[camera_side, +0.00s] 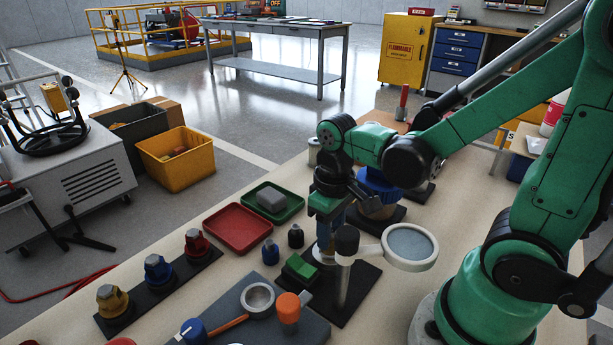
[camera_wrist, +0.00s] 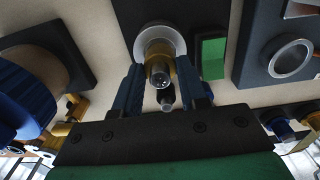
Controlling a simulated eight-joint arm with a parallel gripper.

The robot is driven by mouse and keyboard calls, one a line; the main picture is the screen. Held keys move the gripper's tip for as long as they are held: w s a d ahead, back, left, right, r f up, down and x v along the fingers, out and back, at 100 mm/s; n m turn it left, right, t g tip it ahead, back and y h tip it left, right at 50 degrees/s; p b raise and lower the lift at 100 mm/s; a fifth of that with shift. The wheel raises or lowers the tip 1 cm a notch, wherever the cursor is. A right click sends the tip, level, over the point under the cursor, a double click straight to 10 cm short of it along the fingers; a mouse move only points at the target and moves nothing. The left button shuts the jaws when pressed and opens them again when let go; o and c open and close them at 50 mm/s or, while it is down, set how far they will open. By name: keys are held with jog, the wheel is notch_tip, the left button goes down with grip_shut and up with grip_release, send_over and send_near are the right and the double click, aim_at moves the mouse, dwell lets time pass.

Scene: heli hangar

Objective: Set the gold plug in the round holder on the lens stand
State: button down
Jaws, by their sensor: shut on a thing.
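My gripper (camera_side: 323,222) points down over the bench, its blue fingers (camera_wrist: 131,92) closed on the gold plug (camera_wrist: 159,62). In the wrist view the plug lies directly in front of a pale round holder (camera_wrist: 177,38); I cannot tell whether it is above the holder or inside it. In the side view the fingers hide most of the plug, just behind the lens stand's post (camera_side: 342,285). The lens stand has a black base (camera_side: 353,303) and a white-rimmed lens (camera_side: 410,243) to the right.
A green block (camera_side: 300,267) lies close to the left of the stand. A grey plate (camera_side: 235,310) holds a metal ring and an orange-handled tool. A blue-topped part (camera_side: 376,184) stands behind the gripper. Red (camera_side: 237,228) and green (camera_side: 291,211) trays lie further left.

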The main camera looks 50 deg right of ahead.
jog(key=shift+f, duration=0.8)
jog(key=shift+c, duration=2)
grip_release()
jog(key=shift+r, duration=3.55)
jog(key=t, duration=0.2)
jog(key=w+t, duration=0.1)
jog(key=shift+a+r, duration=0.35)
jog(key=t, duration=0.1)
jog(key=w+r+t, duration=0.1)
jog(key=t, duration=0.2)
jog(key=shift+w+a+r, duration=0.3)
jog(key=shift+w+a, duration=0.05)
jog(key=shift+a, duration=0.05)
